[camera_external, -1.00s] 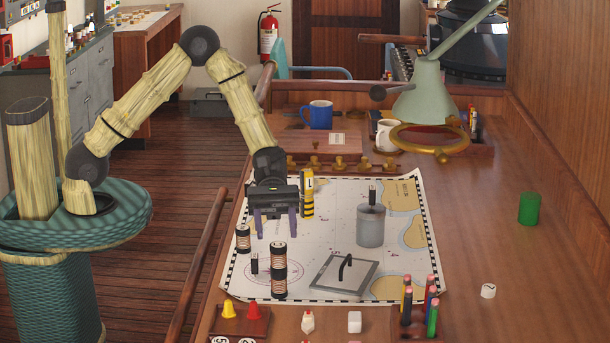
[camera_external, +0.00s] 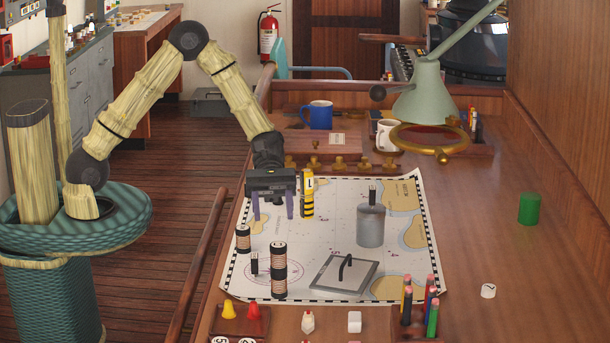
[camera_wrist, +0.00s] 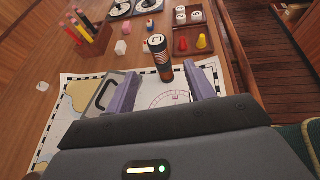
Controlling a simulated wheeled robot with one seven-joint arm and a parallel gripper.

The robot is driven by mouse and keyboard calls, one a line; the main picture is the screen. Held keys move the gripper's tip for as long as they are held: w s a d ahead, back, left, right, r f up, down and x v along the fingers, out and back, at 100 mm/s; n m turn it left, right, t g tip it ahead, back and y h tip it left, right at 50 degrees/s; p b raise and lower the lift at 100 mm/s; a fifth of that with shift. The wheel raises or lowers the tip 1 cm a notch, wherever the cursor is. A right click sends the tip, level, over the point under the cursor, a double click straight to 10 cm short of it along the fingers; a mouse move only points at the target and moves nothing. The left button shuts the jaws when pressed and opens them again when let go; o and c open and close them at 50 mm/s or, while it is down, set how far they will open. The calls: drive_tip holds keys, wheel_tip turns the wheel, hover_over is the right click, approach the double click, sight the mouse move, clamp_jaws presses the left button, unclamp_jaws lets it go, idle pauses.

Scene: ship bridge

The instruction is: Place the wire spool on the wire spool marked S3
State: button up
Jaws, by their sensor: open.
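A tall dark spool column (camera_external: 279,270) with pale bands stands upright on the chart; it looks like one wire spool stacked on another. Its top label shows in the wrist view (camera_wrist: 160,60), too small to read surely. A shorter, similar wire spool (camera_external: 243,239) stands to its left and farther back. I cannot make out the mark S3 on any spool. My gripper (camera_external: 272,207) is open and empty, above the chart and behind the column. In the wrist view the column stands beyond and between my fingers (camera_wrist: 162,90), apart from them.
The chart (camera_external: 330,215) also bears a grey cylinder (camera_external: 370,227), a plate with a black handle (camera_external: 343,274), a small black-topped piece (camera_external: 254,264) and a yellow-black block (camera_external: 307,198) close beside my gripper. A pencil holder (camera_external: 412,318) stands in front. The table's right side is mostly clear.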

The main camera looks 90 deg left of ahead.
drive_tip(key=s+a+m+y, duration=0.3)
drive_tip(key=s+m+y, duration=0.3)
drive_tip(key=s+m, duration=0.2)
drive_tip(key=s+a+m+y, duration=0.4)
drive_tip(key=s+m+y, duration=0.3)
drive_tip(key=m, duration=0.4)
drive_tip(key=shift+s+r+m+t, duration=0.15)
drive_tip(key=shift+s+m+t, duration=0.15)
drive_tip(key=shift+s, duration=0.6)
